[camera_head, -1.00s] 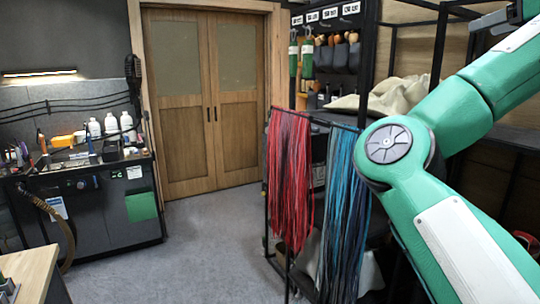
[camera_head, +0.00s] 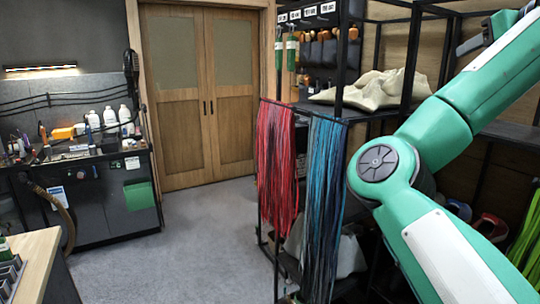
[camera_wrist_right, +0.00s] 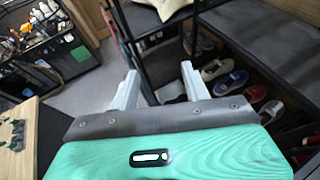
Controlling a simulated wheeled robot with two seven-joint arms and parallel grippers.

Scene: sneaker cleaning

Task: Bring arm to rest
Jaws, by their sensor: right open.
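My right arm, green with white panels, fills the right side of the head view, bent at the elbow with its forearm rising to the upper right. Part of my right gripper (camera_head: 472,42) shows at the top right edge of that view. In the right wrist view my right gripper (camera_wrist_right: 160,88) has its two pale fingers spread wide apart with nothing between them. My left gripper is in neither view.
A rack of red laces (camera_head: 277,165) and blue laces (camera_head: 325,185) stands left of my right arm. Black shelving with a beige cloth (camera_head: 375,88) is behind it. A workbench (camera_head: 100,200) stands left, wooden doors (camera_head: 205,100) behind. The grey floor (camera_head: 205,235) between is clear.

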